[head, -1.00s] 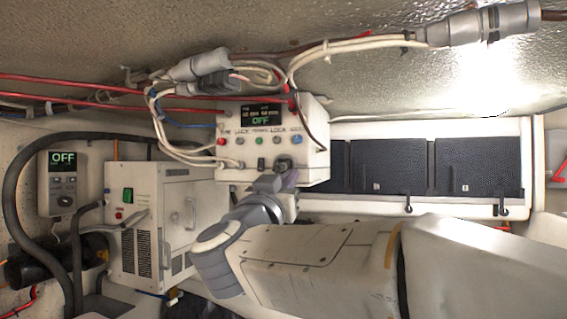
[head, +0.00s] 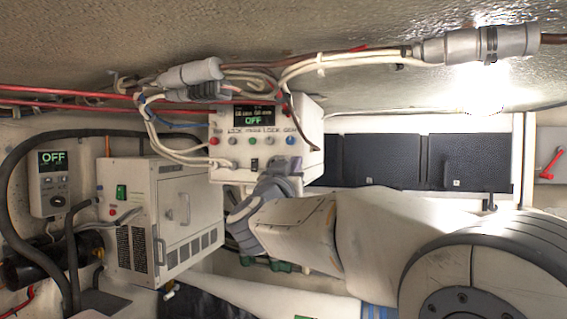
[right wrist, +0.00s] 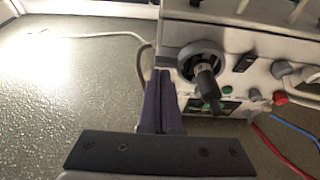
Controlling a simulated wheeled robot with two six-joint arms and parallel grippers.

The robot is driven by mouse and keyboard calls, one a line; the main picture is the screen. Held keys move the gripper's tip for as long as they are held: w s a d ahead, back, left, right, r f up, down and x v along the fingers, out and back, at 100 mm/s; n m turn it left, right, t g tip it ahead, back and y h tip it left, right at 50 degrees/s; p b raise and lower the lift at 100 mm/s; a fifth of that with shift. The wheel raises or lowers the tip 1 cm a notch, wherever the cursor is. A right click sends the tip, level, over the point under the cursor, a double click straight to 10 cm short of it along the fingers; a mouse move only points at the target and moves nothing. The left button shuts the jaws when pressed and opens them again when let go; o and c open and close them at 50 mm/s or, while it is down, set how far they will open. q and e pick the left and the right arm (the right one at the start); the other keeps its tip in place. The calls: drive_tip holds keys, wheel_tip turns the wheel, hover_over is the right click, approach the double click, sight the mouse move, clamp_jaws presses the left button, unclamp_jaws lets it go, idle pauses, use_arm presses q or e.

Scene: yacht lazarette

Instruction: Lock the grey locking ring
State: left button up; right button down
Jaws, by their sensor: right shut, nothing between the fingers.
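A grey ring (right wrist: 200,62) sits on the face of the white control box in the right wrist view, around a dark plug or handle (right wrist: 207,85) that sticks out from it. It appears to be the locking ring; its lock marks are too small to read. My right gripper (right wrist: 161,75) is shut and empty, its fingertips beside the ring's left edge; I cannot tell whether they touch it. In the head view the right gripper (head: 274,174) is in front of the lower part of the control box (head: 232,175) and hides the ring there. My left gripper is not in view.
A white ventilated unit (head: 170,215) and a small OFF panel (head: 52,185) are at left. Dark panels (head: 400,160) are at right.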

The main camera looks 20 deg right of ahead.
idle(0.5)
drive_tip(key=shift+f+m+b, duration=0.15)
drive_tip(key=shift+m+b, duration=0.2)
drive_tip(key=shift+m, duration=0.15)
